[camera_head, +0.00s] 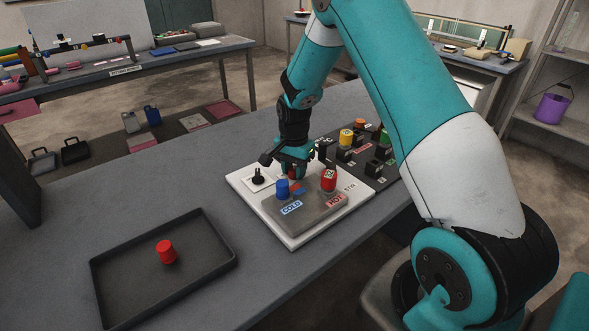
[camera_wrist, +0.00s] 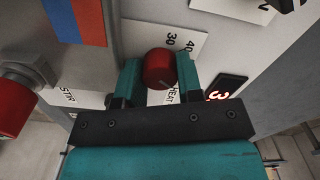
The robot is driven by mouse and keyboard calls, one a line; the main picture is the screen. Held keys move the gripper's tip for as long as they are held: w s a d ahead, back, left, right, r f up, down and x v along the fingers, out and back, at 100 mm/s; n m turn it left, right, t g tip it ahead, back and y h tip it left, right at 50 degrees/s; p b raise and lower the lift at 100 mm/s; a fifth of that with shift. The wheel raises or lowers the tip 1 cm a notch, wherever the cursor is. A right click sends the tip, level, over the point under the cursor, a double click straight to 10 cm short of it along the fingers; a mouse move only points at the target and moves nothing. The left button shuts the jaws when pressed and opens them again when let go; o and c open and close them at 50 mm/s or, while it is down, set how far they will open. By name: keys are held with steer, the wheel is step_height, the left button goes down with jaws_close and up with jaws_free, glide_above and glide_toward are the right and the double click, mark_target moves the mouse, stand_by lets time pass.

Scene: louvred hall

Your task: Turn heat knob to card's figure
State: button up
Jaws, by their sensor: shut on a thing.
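The red heat knob (camera_wrist: 160,68) sits on a white scale plate (camera_wrist: 135,30) marked 30, 40 and HEAT. My gripper (camera_wrist: 158,75) is shut on the knob, one teal finger on each side. In the head view, my gripper (camera_head: 291,167) reaches down onto the white panel (camera_head: 240,183), and little of the knob shows. A dark display (camera_wrist: 236,82) beside the knob has a red figure like 3; the gripper partly hides it. I cannot make out a separate card with a target figure.
A blue knob (camera_head: 282,187) and a red knob (camera_head: 329,177) stand close by on a raised grey block (camera_head: 310,212) labelled COLD and HOT. A black knob (camera_head: 258,177) is at left. A dark tray (camera_head: 115,280) holds a red cap (camera_head: 166,251). A dark switch board (camera_head: 345,168) lies behind.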

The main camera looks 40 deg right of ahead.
mark_target(294, 169)
steer(key=shift+m, duration=0.6)
steer(key=shift+w, duration=0.1)
steer(key=o, duration=0.6)
steer(key=shift+o, duration=0.2)
step_height(294, 169, up, 18)
steer(key=b, duration=0.2)
steer(key=shift+f, duration=0.25)
steer(key=s+a+r+n+y, duration=0.1)
steer(key=s+a+r+n, duration=0.3)
steer(key=s+a+n, duration=0.7)
steer(key=s+a+n+y, duration=0.3)
steer(key=s+a+n, duration=0.6)
steer(key=s+a, duration=0.3)
steer(key=s, duration=0.3)
steer(key=shift+s+a+n, duration=0.3)
steer(key=shift+s+a, duration=0.05)
